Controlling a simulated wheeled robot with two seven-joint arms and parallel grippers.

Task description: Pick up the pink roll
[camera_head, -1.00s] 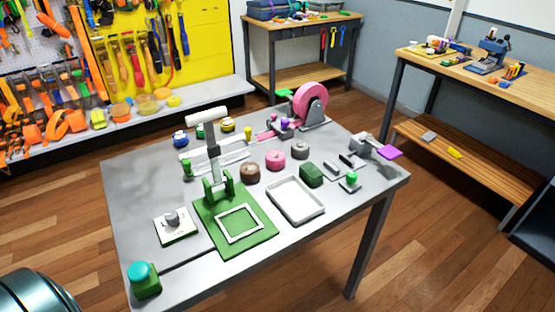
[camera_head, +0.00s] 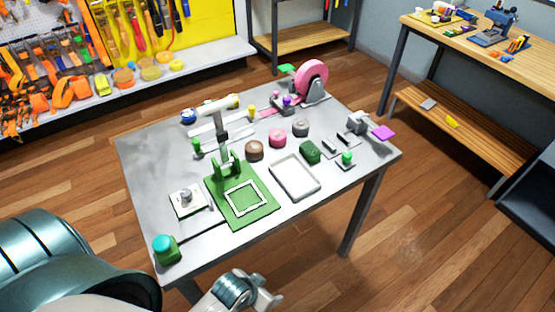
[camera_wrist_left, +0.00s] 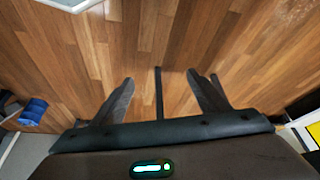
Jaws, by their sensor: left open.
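The small pink roll (camera_head: 277,137) stands on the grey table between a brown roll (camera_head: 254,150) and a grey roll (camera_head: 300,127). A large pink wheel-shaped roll (camera_head: 312,76) sits in a grey stand at the table's far side. My left gripper (camera_head: 268,297) shows at the bottom of the head view, in front of the table's near edge and well apart from the rolls. In the left wrist view its two fingers (camera_wrist_left: 160,80) are spread with only wooden floor beyond them. My right gripper is not in view.
On the table (camera_head: 145,160) are a green fixture (camera_head: 225,205) with a white-handled upright, a white tray (camera_head: 296,180), a dark green block (camera_head: 310,152) and a teal-topped green piece (camera_head: 166,248). A workbench (camera_head: 530,65) stands at right. The floor in front is clear.

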